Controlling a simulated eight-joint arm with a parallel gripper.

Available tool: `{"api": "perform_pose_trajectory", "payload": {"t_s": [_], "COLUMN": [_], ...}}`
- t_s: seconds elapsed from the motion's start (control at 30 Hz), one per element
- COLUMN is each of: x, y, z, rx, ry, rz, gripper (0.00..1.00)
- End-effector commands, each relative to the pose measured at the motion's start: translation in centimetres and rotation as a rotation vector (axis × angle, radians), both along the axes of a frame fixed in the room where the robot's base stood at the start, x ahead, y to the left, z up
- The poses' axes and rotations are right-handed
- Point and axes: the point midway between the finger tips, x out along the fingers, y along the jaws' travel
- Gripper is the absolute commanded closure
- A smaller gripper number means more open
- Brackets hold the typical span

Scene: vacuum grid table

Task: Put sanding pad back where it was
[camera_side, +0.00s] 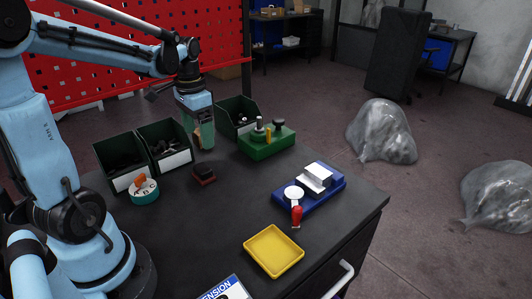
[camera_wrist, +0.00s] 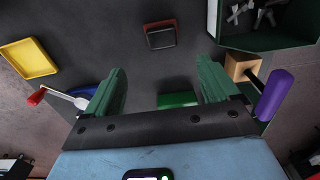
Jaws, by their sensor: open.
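A small dark block with a red-brown edge, which looks like the sanding pad (camera_side: 204,175), lies on the black table near its middle. In the wrist view the pad (camera_wrist: 160,35) shows at the top centre, beyond my fingertips. My gripper (camera_side: 204,143) is above the table, just behind and above the pad in the side view. Its green fingers (camera_wrist: 160,83) are spread with nothing between them. A blue tray (camera_side: 333,187) at the right holds a white stack; the pad's former place is not evident.
Dark green bins (camera_side: 128,183) stand at the left and back. A green holder (camera_side: 267,147) with upright pieces is behind right. A yellow tray (camera_side: 274,250) lies in front, near a red-handled tool (camera_side: 297,215). A wooden mallet with purple handle (camera_wrist: 274,95) shows beside my gripper.

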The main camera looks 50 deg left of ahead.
Motion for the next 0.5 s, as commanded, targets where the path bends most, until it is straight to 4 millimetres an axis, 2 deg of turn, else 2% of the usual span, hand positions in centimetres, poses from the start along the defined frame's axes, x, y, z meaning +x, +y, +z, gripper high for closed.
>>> {"api": "perform_pose_trajectory", "payload": {"t_s": [0.17,0.3,0.5], "x": [0.4,0.4,-0.2], "y": [-4.0,-8.4,-13.7], "z": [0.9,1.5,1.6], "rx": [0.046,0.071,0.048], "ry": [-0.110,-0.260,-0.466], "rz": [-0.011,-0.014,-0.012], "gripper": [0.12,0.12,0.12]}}
